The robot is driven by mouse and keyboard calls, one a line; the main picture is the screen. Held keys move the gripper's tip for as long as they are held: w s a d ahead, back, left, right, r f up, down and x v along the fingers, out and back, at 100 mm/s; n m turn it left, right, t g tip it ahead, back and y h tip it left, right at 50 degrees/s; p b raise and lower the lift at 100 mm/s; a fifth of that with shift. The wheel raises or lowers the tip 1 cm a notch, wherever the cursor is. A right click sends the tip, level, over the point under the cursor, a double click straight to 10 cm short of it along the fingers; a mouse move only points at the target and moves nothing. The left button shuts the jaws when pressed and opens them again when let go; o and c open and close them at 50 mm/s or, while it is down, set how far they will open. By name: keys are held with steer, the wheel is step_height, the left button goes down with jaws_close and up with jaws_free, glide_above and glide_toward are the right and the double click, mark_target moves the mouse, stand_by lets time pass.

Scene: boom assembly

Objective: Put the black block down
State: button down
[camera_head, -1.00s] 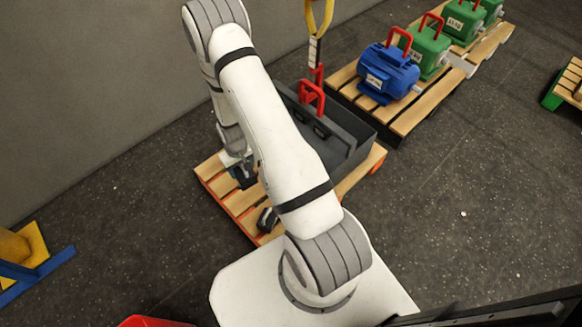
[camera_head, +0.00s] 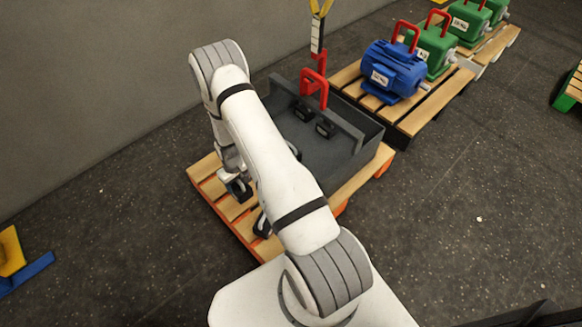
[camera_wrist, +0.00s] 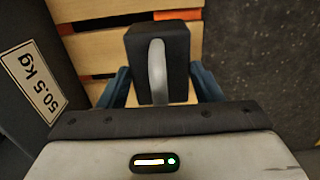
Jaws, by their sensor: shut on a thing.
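The black block (camera_wrist: 178,57) with a grey handle sits between the fingers of my gripper (camera_wrist: 162,88) in the wrist view. My gripper is shut on it. In the head view my gripper (camera_head: 237,188) is low over the left part of a wooden pallet (camera_head: 212,187), left of a dark grey box. The wrist view shows pallet slats under the block. I cannot tell whether the block touches them.
A blue motor (camera_head: 392,72) stands on another pallet.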

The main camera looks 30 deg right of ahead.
steer(key=shift+w+f+b, duration=0.2)
steer(key=shift+f+b, duration=1.3)
steer(key=shift+f, duration=3.75)
steer(key=c, duration=0.9)
jaws_free()
steer(key=shift+s+f, duration=0.15)
steer(key=shift+f, duration=0.05)
steer(key=o, duration=0.5)
steer(key=shift+c, duration=0.2)
steer(key=shift+r, duration=0.1)
